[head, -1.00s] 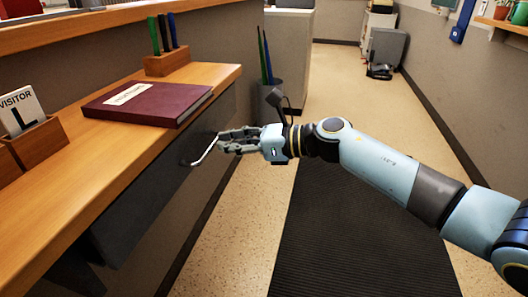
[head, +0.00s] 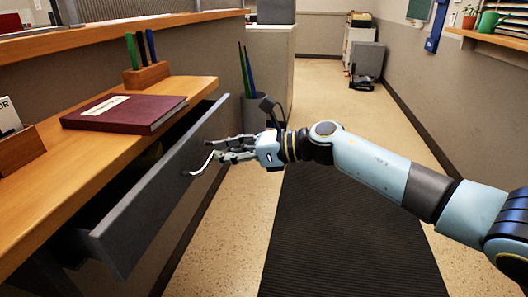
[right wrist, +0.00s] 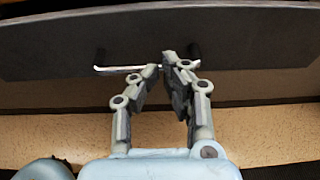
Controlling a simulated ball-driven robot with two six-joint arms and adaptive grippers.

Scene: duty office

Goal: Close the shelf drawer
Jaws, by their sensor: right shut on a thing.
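The dark grey shelf drawer (head: 150,205) stands open below the wooden desk, with a dark gap between its front and the desk edge. A thin silver handle (head: 201,166) sticks out from its front. My right gripper (head: 222,150) is shut on the handle. In the right wrist view the fingers (right wrist: 160,67) close around the middle of the handle (right wrist: 112,69), in front of the drawer front (right wrist: 50,45). The inside of the drawer is mostly hidden by shadow and the desk. My left gripper is not in view.
The wooden desk top (head: 65,165) holds a maroon binder (head: 125,113), a pen holder (head: 147,76) and a sign holder (head: 18,150). A dark bin (head: 255,113) with long pens stands beyond the drawer. A black mat (head: 345,235) lies on the clear floor to the right.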

